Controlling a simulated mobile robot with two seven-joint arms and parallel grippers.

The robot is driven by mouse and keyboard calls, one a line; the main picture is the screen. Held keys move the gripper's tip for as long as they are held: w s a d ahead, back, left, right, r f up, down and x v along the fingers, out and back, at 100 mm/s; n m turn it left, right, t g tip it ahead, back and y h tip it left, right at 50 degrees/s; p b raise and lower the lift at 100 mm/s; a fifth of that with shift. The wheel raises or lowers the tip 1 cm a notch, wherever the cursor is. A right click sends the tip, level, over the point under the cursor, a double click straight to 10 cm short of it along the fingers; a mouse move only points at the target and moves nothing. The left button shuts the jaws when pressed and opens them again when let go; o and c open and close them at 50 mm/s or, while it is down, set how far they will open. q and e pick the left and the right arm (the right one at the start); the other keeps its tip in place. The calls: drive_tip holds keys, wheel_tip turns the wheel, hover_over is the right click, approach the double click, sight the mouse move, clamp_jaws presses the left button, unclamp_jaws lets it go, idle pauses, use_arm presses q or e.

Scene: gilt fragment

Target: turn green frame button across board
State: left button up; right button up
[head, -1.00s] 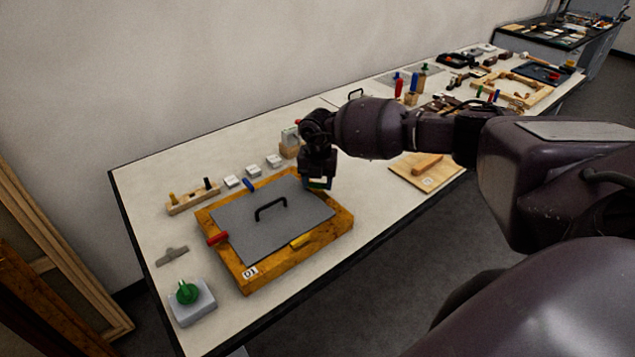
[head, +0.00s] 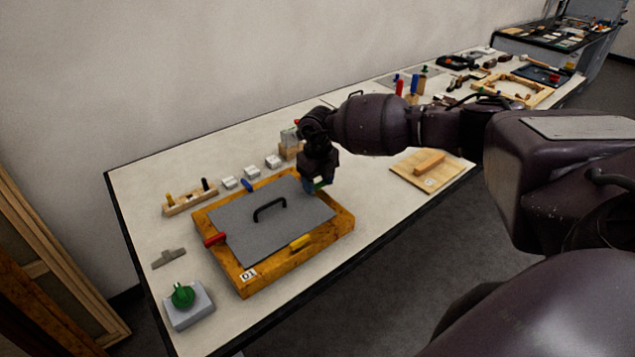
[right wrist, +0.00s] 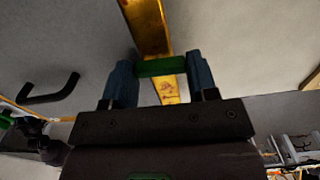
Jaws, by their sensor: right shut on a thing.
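The green frame button (right wrist: 160,67) is a short bar on the frame's right rail. In the right wrist view it lies crosswise over the rail, between the two blue fingers of my right gripper (right wrist: 161,82). The fingers are shut on its ends. In the head view my right gripper (head: 317,188) is low over that rail and mostly hides the button. My left gripper is not in view.
Red (head: 215,239), yellow (head: 300,242) and blue (head: 247,185) buttons sit on the other rails. A green knob (head: 183,296) on a grey box stands at front left. A peg block (head: 190,198) and a wooden plate (head: 432,172) lie nearby.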

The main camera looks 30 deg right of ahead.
sight(318, 184)
drive_tip(key=shift+r+n, duration=0.1)
drive_tip(key=shift+n, duration=0.3)
drive_tip(key=o, duration=0.7)
drive_tip(key=shift+o, duration=1.2)
wheel_tip(318, 184, up, 11)
